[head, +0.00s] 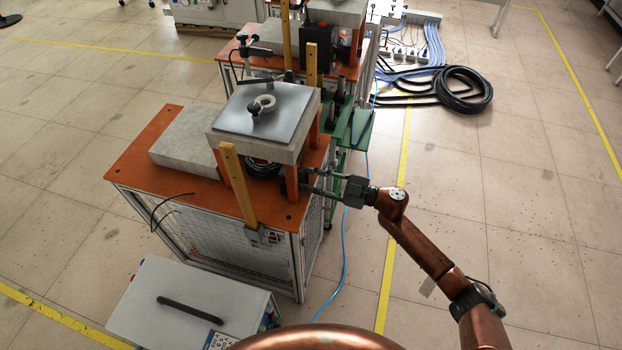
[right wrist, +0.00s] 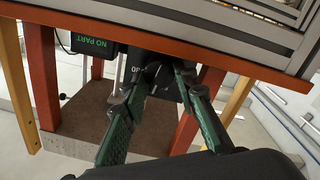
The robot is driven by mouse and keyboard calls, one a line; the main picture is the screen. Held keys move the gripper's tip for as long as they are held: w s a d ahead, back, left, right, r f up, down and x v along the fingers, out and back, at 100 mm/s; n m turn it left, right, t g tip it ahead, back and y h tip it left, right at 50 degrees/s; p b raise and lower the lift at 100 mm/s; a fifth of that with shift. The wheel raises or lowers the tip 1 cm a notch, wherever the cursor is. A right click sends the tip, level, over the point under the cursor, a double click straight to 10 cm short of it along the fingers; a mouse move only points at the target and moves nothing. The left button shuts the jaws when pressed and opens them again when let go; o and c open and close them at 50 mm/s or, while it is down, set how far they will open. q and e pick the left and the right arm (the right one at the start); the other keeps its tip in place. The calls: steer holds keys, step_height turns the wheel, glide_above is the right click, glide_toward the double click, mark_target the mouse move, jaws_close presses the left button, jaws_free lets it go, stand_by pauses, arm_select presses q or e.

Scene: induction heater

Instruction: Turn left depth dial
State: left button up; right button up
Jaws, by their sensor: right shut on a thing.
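My right gripper (head: 307,181) reaches in from the right to the orange-topped heater bench, just under the raised grey slab with a metal plate. In the right wrist view its green-faced fingers (right wrist: 160,82) are closed around a small black part at a dark housing. That part looks like a dial, but it is mostly hidden between the fingertips. A partly covered pale marking shows beside it. A black box with a green "NO PART" display (right wrist: 92,43) is to its left in this view. I cannot tell from the head view which dial is held. My left gripper is out of view.
Posts flank the fingers closely. A white cabinet (head: 215,295) stands in front. A black hose coil (head: 464,90) lies behind; floor at right is open.

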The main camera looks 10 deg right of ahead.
steer(key=n, duration=0.3)
steer(key=o, duration=1.2)
steer(key=shift+f, duration=0.1)
steer(key=shift+c, duration=0.2)
steer(key=shift+s+d, duration=0.1)
steer(key=v, duration=0.7)
steer(key=shift+d, duration=0.3)
steer(key=shift+s, duration=0.15)
